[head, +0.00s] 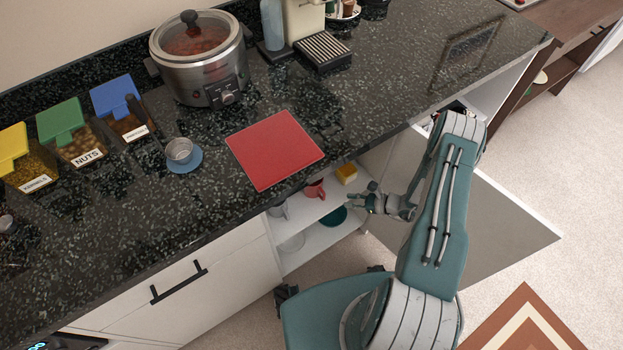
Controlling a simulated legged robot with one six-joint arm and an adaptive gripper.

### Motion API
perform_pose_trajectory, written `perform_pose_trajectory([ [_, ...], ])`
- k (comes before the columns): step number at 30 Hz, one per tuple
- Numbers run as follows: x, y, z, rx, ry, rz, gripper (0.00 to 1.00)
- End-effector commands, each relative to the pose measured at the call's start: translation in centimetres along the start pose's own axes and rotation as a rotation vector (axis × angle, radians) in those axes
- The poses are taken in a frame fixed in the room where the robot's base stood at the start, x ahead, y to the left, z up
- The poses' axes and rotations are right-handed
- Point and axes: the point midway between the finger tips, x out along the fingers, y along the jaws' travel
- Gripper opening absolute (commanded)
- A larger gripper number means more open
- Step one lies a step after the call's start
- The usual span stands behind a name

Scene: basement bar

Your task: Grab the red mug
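The red mug (314,190) stands on the upper shelf (305,213) of an open cabinet under the counter. The counter's edge overhangs close above it. My gripper (356,195) is at the cabinet opening, to the right of the mug and apart from it. Its fingers look spread, with nothing visible between them. The mug's far side is hidden.
A yellow block (346,173) sits right of the mug on the shelf, and a white mug (279,209) to its left. A teal bowl (333,216) is below. The open cabinet door (500,215) stands right, beyond my arm. A red mat (275,150) lies on the counter.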

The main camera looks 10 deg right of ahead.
Motion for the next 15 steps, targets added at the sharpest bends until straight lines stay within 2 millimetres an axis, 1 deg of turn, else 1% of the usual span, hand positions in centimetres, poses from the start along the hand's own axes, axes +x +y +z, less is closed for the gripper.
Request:
perform_pose_trajectory([
  [3,2.1,0.1,0.0,-0.002,0.000,0.006,0.33],
  [6,3.7,0.1,0.0,-0.001,0.000,0.005,0.33],
  [13,5.7,0.1,-0.1,-0.001,0.000,0.004,0.33],
  [15,6.7,0.2,-0.3,-0.001,0.000,0.005,0.33],
])
